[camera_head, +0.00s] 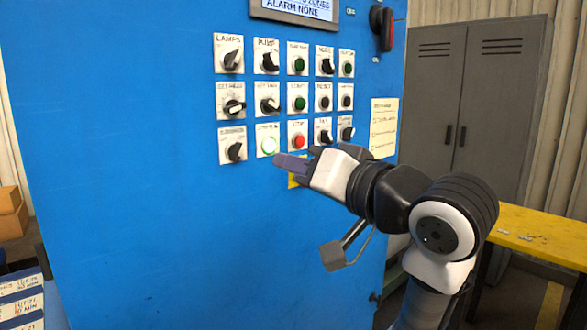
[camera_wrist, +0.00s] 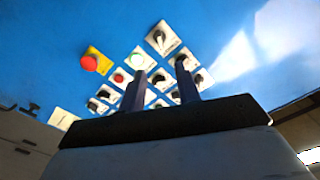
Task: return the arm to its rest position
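My gripper (camera_head: 280,163) is at the lower part of the control panel on the blue cabinet (camera_head: 130,150), its fingers pointing left just below the pale green lit button (camera_head: 268,146) and the red button (camera_head: 298,141). In the wrist view my gripper (camera_wrist: 160,66) has two dark fingers apart, with nothing held between them. The arm reaches in from the lower right, bent at the elbow. Whether the fingertips touch the panel I cannot tell.
A red mushroom button (camera_wrist: 90,63) on a yellow plate sits beside the fingers; the arm hides it in the head view. A lever handle (camera_head: 333,255) sticks out below the arm. A yellow bench (camera_head: 540,232) and grey locker (camera_head: 470,100) stand right. Rotary knobs surround the buttons.

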